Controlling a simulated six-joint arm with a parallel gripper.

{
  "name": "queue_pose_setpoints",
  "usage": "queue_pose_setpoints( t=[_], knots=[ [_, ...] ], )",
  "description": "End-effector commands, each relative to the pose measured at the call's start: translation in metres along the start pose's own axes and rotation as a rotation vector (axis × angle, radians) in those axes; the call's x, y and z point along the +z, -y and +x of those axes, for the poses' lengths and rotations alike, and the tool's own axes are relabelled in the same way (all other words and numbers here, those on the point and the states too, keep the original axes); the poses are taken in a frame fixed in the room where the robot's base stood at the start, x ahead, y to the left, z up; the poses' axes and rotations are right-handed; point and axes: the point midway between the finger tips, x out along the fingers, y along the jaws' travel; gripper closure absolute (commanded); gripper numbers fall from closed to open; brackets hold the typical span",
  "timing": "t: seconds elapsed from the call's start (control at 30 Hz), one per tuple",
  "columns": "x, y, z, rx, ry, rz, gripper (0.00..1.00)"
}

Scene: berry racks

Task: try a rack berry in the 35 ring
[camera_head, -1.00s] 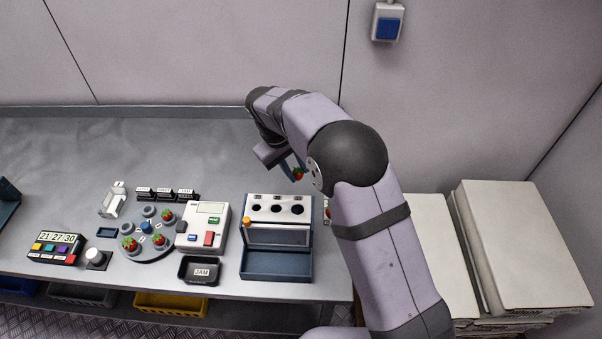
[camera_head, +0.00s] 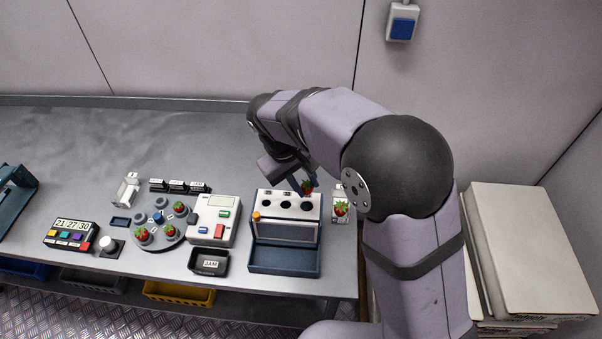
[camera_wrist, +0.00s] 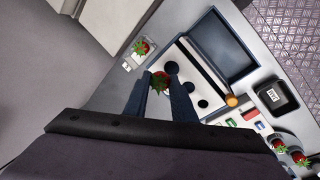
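My gripper (camera_wrist: 160,91) has its two blue fingers closed around a red berry with a green top (camera_wrist: 159,82). In the head view the berry (camera_head: 307,187) hangs low at the back right edge of the white ring block (camera_head: 269,196). That block has three dark round holes in a row and small labels too small to read, so I cannot tell which is 35. In the wrist view the berry is right beside the end hole (camera_wrist: 171,67), overlapping its edge in the picture. Whether it touches the block cannot be told.
A blue tray (camera_head: 284,270) fronts the ring block. A clear holder with another berry (camera_head: 341,208) stands close on the right. Left are a white scale (camera_head: 214,218), a black jam bin (camera_head: 209,262) and a round rack (camera_head: 158,243) with several berries. The back left table is clear.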

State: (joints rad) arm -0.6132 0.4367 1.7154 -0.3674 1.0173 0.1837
Motion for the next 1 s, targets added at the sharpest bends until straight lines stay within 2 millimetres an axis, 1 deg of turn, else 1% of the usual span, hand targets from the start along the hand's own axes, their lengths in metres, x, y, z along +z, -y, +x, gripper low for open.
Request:
queue_pose_setpoints(
  t=[0.27, 0.47, 1.0],
  knots=[
    [0.000, 0.001, 0.002, 0.001, 0.003, 0.010, 0.81],
    [0.000, 0.003, 0.008, 0.001, 0.003, 0.009, 0.81],
    [0.000, 0.014, 0.042, 0.001, 0.003, 0.008, 0.81]
  ],
)
